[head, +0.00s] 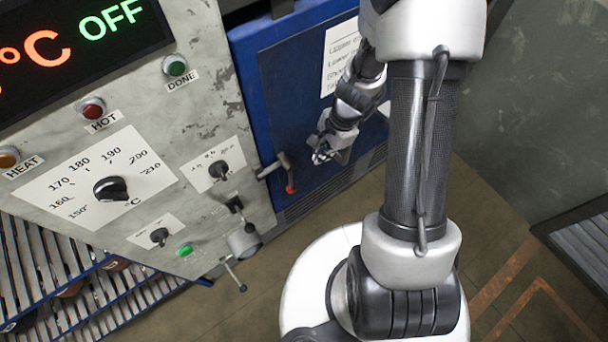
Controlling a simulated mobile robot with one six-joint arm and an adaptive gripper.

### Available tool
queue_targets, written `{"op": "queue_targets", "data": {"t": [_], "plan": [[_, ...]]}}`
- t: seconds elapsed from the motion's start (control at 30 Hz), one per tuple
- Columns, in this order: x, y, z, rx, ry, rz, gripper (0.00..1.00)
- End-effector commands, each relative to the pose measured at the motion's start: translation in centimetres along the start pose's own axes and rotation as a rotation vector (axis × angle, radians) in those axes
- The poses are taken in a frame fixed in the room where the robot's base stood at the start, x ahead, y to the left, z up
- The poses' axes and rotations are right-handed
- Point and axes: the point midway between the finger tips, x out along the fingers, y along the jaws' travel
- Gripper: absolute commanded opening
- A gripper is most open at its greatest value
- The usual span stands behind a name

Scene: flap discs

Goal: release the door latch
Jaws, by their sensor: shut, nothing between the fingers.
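The door latch (273,169) is a metal lever with a red tip. It sits at the left edge of the blue door (291,72), beside the grey control panel, and its red end points down and right. The door looks closed. My gripper (322,158) is shut and empty in front of the lower part of the door. In the picture it is just right of the latch, with a small gap between them. The depth between the fingertips and the latch is hard to tell.
The control panel (215,125) carries dials, lamps and a display reading OFF. A crank handle (234,275) sticks out below it. Racks (60,265) stand at lower left. A paper sheet (341,52) is on the door. Floor is open to the right, with a dark-framed object (580,240) at the edge.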

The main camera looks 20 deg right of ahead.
Motion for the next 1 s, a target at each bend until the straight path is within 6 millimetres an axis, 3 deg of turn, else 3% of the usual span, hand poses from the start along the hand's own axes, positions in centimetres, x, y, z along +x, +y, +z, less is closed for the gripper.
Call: {"op": "queue_targets", "data": {"t": [0.17,0.63,0.8,1.0], "plan": [[1.3,0.0,0.0,-0.001,-0.002,0.002,0.0],[10.9,0.1,0.1,-0.003,-0.001,0.003,0.0],[12.3,0.0,2.0,-0.004,0.0,0.001,0.0],[12.8,0.0,2.8,-0.002,0.001,0.0,0.0]]}}
